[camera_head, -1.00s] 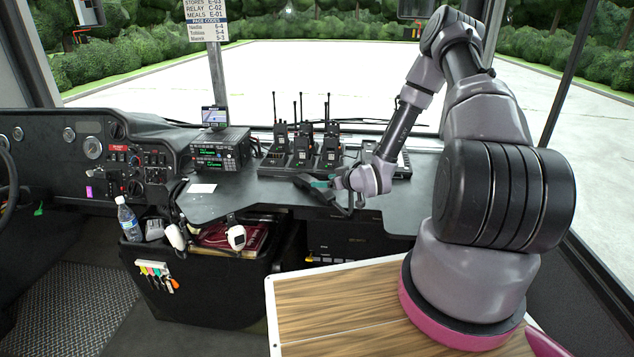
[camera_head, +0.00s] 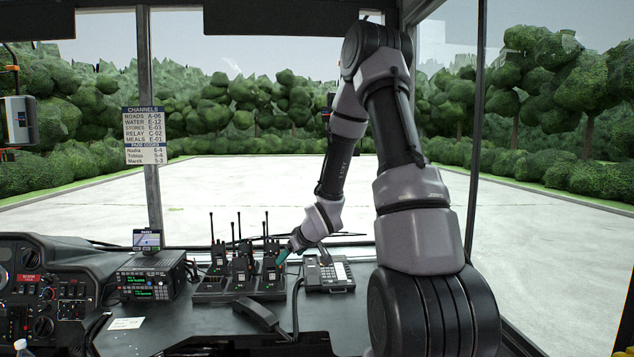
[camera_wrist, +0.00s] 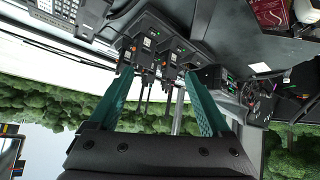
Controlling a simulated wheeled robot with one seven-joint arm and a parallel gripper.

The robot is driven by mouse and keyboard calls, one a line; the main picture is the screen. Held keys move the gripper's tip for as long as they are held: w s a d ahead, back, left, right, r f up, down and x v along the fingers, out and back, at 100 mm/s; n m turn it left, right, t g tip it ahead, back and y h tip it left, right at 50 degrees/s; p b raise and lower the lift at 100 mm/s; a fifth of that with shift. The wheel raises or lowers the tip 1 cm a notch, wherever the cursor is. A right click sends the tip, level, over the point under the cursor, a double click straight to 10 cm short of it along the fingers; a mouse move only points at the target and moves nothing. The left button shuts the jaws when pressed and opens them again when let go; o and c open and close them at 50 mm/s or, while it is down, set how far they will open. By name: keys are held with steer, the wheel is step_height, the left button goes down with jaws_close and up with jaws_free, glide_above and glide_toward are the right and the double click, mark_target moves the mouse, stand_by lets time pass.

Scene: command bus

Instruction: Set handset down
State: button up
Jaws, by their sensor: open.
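A black handset (camera_head: 260,316) lies on the dark dash top, in front of the radio rack, with its coiled cord (camera_head: 296,308) beside it. The desk phone base (camera_head: 329,273) stands to its right, with a keypad and no handset on it. My gripper (camera_head: 285,255) is behind and above the handset, apart from it, near the rightmost radio. In the wrist view my teal fingers (camera_wrist: 163,88) are spread, with the radios showing beyond and between them. Nothing is held.
Several upright handheld radios (camera_head: 242,268) with antennas stand in a charger rack close to my gripper. A radio console (camera_head: 147,277) with a small screen stands to the left. A white card (camera_head: 126,323) lies on the dash. A channel sign (camera_head: 145,136) hangs on the window post.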

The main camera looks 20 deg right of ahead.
steer(key=s+d+r+m+h, duration=0.15)
steer(key=s+r, duration=0.35)
steer(key=r, duration=0.7)
steer(key=s+a+r+m, duration=0.2)
steer(key=s+r, duration=0.3)
steer(key=s, duration=0.3)
steer(key=s+a+r+m+g+y, duration=0.1)
steer(key=s+a+r+m, duration=0.1)
steer(key=s+r, duration=0.3)
steer(key=s+a+r+m+g+y, duration=0.1)
steer(key=s+r, duration=0.4)
steer(key=s, duration=0.7)
steer(key=shift+s+a+r+m, duration=0.4)
steer(key=shift+a+m, duration=0.3)
steer(key=shift+m, duration=0.15)
